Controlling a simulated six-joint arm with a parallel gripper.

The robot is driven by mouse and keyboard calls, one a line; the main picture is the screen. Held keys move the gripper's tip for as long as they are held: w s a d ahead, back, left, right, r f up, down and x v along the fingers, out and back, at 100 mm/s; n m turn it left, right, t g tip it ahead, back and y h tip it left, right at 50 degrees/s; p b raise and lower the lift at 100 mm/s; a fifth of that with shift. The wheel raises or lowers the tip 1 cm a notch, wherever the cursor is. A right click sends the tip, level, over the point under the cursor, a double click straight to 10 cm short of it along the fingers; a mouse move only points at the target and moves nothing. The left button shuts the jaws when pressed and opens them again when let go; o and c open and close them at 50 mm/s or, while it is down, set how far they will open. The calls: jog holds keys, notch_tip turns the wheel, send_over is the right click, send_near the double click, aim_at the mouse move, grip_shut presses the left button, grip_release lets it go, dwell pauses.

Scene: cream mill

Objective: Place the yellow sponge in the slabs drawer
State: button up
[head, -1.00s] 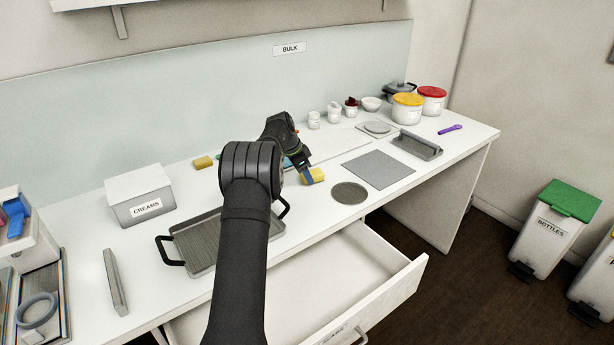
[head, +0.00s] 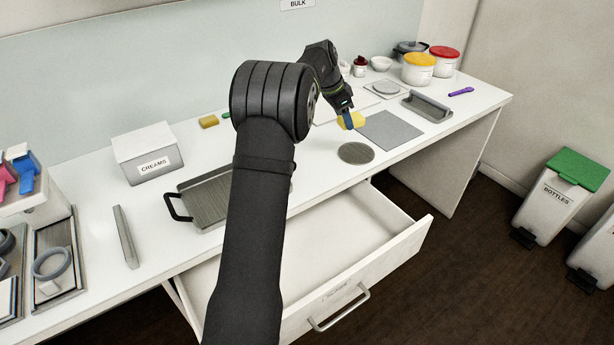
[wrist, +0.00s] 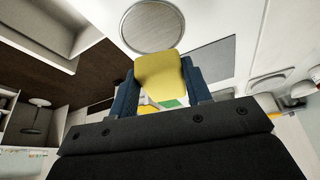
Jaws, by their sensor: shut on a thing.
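The yellow sponge (head: 352,120) is held between the blue fingers of my gripper (head: 347,118). In the wrist view the sponge (wrist: 160,80) sits between both fingertips (wrist: 160,88), with a round grey disc beyond it. My gripper is shut on it above the worktop, left of the grey square mat. The drawer (head: 345,232) under the worktop stands pulled out; its inside looks empty where it shows. A label on its front (head: 337,291) is too small to read surely. My arm hides the drawer's left part.
A round grey disc (head: 356,153) and a grey square mat (head: 391,131) lie near the gripper. A ribbed tray with black handles (head: 205,200) and a CREAMS box (head: 147,155) stand left. Another yellow block (head: 208,121) lies at the back. Tubs (head: 418,70) stand at the far right.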

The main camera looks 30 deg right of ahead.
jog(key=s+a+f, duration=0.3)
jog(key=s+f, duration=0.4)
jog(key=s, duration=0.5)
jog(key=n+t, duration=0.4)
jog(key=n, duration=0.6)
send_near(307, 259)
jog(key=shift+y, duration=0.4)
jog(key=d, duration=0.3)
jog(key=w+d+f, duration=0.1)
jog(key=d, duration=0.1)
jog(key=shift+w+a+f+n, duration=0.15)
jog(key=shift+a+f+n, duration=0.25)
jog(key=shift+a, duration=0.15)
jog(key=shift+w+a+f+n, duration=0.1)
jog(key=shift+a+f+n, duration=0.15)
jog(key=shift+a+n, duration=0.25)
jog(key=shift+f, duration=1.45)
jog(key=shift+a, duration=0.1)
